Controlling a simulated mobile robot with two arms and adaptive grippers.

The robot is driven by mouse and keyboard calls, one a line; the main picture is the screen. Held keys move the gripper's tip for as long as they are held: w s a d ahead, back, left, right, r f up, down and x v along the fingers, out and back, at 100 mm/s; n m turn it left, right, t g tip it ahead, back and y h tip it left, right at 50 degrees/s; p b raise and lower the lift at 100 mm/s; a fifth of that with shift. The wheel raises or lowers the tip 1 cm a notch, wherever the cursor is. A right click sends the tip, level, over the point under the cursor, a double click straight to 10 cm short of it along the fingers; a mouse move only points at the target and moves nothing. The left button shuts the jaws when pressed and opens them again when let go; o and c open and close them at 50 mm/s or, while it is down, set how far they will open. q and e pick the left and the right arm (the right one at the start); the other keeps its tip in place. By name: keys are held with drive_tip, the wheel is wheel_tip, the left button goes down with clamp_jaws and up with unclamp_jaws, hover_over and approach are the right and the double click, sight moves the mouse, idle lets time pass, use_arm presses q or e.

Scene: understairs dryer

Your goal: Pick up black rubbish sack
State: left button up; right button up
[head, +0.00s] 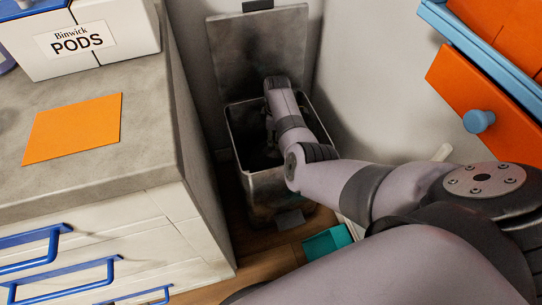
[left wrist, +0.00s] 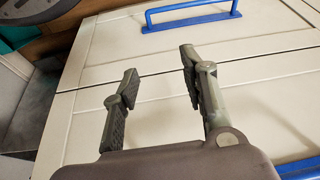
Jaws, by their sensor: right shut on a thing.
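A metal bin (head: 262,196) stands against the wall with its lid (head: 262,48) raised. My right arm reaches over it, and my right gripper (head: 269,132) points down into the opening, shut on what I take to be the black rubbish sack (head: 256,154). The sack shows only as a dark mass inside the bin; its shape and the grip on it are mostly hidden by the arm and shadow. My left gripper (left wrist: 158,68) is open and empty in the left wrist view, in front of white drawer fronts.
A counter (head: 150,135) with white drawers and blue handles (head: 62,283) stands close left of the bin. It bears an orange sheet (head: 72,127) and a pods box (head: 85,40). An orange drawer with a blue knob (head: 479,121) juts in at upper right. A teal thing (head: 327,241) lies by the bin.

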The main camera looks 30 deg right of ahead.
clamp_jaws()
